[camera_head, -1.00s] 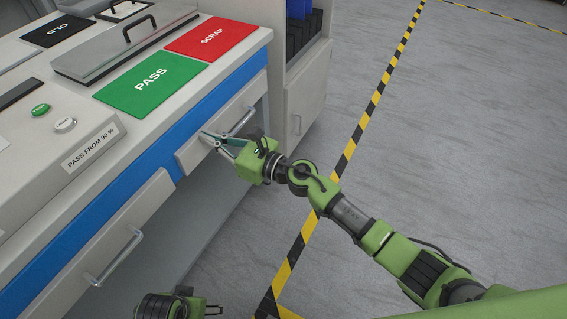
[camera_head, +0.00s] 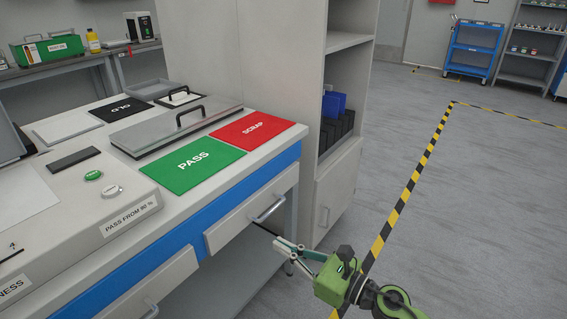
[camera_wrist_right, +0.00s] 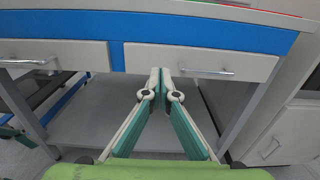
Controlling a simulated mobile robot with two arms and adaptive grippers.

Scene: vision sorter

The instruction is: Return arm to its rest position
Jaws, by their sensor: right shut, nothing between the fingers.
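My right gripper (camera_head: 277,243) is in front of the workbench, just below and beside the right drawer (camera_head: 236,221) in the head view. Its fingers are shut with nothing between them, which also shows in the right wrist view (camera_wrist_right: 160,72). In the wrist view the fingertips point at the bench front between the left drawer (camera_wrist_right: 50,56) and the right drawer (camera_wrist_right: 215,62). Both drawers look closed. Contact with the bench front cannot be made out. My left gripper is not in view.
On the bench lie a green PASS mat (camera_head: 194,166), a red SCRAP mat (camera_head: 251,132) and a grey lid with a handle (camera_head: 176,128). A cabinet (camera_head: 338,185) stands beyond the bench. Open floor (camera_head: 480,200) with a striped line (camera_head: 410,187) lies to the right.

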